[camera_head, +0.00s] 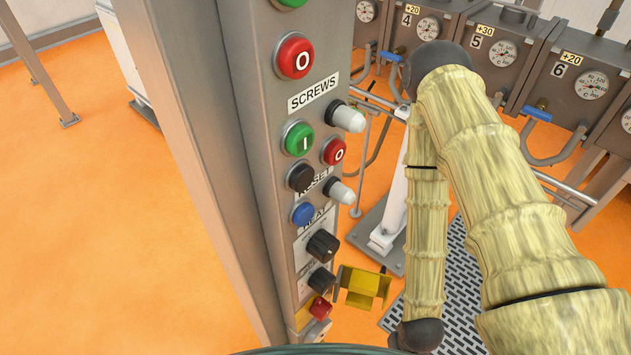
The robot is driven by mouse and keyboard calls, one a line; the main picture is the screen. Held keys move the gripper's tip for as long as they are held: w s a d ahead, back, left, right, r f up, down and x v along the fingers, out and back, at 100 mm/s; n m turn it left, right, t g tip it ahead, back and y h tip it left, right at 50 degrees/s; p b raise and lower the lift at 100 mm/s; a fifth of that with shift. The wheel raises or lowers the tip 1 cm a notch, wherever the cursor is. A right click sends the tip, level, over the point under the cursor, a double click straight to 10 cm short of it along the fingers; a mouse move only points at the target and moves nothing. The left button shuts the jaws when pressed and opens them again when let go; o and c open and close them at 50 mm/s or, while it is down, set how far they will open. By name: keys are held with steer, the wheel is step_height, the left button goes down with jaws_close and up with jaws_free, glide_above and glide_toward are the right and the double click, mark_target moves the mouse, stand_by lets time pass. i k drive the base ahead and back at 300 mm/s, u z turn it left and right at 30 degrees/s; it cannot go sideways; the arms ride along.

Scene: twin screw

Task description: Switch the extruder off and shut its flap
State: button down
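The extruder's grey control panel (255,150) stands upright left of centre. A red O button (295,58) sits above the SCREWS label. Below the label are a green I button (297,138) and a smaller red O button (333,152). A small red control (320,308) sits low on a yellow plate. A yellow box-like cover, possibly the flap (362,286), stands out to the right of the panel's lower end, swung away from the red control. Its hinge is not clear. My arm crosses the right side; my gripper is not visible.
White lamps (348,118) and black knobs (322,245) project from the panel. A blue button (303,214) sits between them. Grey machine units with gauges (503,52) and pipes stand behind at upper right.

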mark_target(321, 309)
steer(key=z, duration=0.05)
steer(key=k, duration=0.45)
steer(key=z, duration=0.7)
steer(key=i, duration=0.35)
steer(key=u, duration=1)
steer(key=k, duration=1.95)
steer(key=z, duration=0.5)
steer(key=i, duration=1)
